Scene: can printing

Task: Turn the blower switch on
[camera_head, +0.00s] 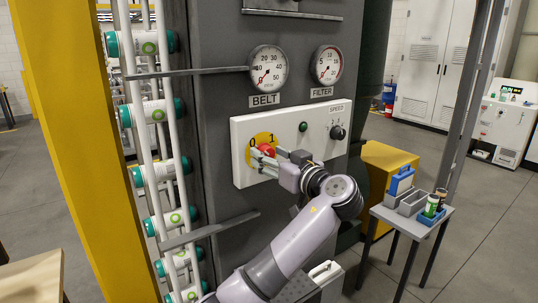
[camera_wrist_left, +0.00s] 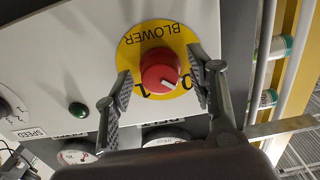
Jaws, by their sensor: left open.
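The blower switch (camera_wrist_left: 160,72) is a red round knob on a yellow disc (camera_wrist_left: 160,38) marked BLOWER, 0 and 1. In the left wrist view its white pointer mark is at the lower right, on the side of the 0. In the head view the red knob (camera_head: 267,150) shows partly behind my fingers on the white control panel (camera_head: 310,122). My left gripper (camera_wrist_left: 160,90) is open, with one finger on each side of the knob. Gaps show beside the knob; contact cannot be told. My right gripper is not in view.
The panel also has a green button (camera_head: 303,127) and a black speed knob (camera_head: 338,132). BELT (camera_head: 268,67) and FILTER (camera_head: 326,66) gauges are above. A can rack (camera_head: 160,140) and yellow post (camera_head: 75,120) stand left. A small table (camera_head: 402,217) stands right.

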